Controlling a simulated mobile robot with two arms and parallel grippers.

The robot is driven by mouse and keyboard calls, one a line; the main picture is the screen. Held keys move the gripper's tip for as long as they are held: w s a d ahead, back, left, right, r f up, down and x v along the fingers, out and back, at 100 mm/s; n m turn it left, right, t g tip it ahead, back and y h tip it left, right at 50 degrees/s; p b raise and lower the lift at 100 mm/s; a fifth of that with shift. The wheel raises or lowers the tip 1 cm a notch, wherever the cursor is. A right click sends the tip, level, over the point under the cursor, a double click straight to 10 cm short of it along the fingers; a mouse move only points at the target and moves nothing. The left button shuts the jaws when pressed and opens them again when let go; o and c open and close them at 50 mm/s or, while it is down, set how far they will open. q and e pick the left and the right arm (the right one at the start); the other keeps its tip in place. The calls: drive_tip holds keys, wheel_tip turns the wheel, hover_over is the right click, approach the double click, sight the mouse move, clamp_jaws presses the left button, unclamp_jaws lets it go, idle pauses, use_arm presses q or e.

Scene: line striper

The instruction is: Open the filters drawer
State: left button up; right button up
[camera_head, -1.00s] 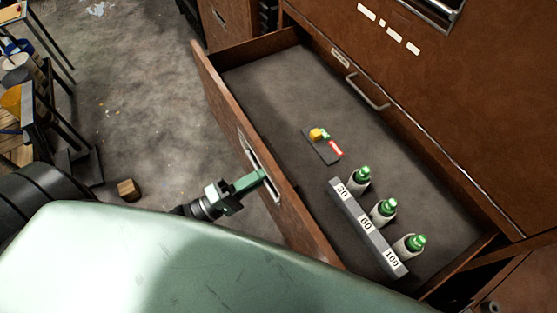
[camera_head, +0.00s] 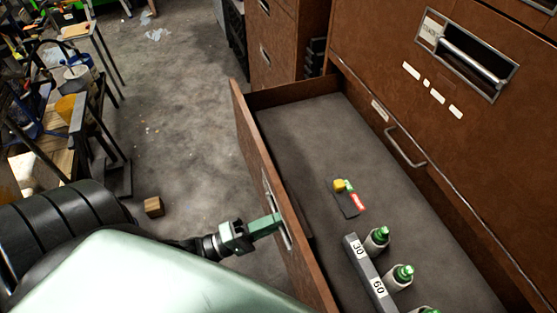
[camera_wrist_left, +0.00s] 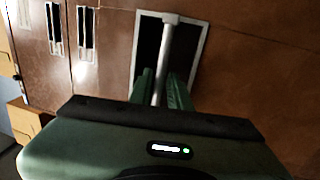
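A wide brown drawer (camera_head: 262,172) stands pulled far out of the cabinet, its grey floor in view. Its front faces left, with a recessed metal handle whose bar (camera_wrist_left: 168,45) shows in the left wrist view. My left gripper (camera_head: 277,222) is at this handle, its green fingers on both sides of the bar and seemingly closed on it. It also shows in the left wrist view (camera_wrist_left: 162,92). No label naming the drawer is readable. My right gripper is not in view.
Inside the drawer are a grey rack (camera_head: 368,270) marked 30 and 60, green-capped bottles (camera_head: 377,238), and a small dark plate (camera_head: 347,200) with a yellow piece. A closed drawer (camera_head: 440,85) is above. A wooden block (camera_head: 154,206) lies on the floor; a cluttered bench is left.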

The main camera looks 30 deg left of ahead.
use_arm(q)
drive_tip(key=b+v, duration=0.2)
drive_tip(key=v, duration=0.5)
drive_tip(key=shift+s+a, duration=0.25)
drive_tip(key=shift+s, duration=0.05)
drive_tip(key=shift+f, duration=0.15)
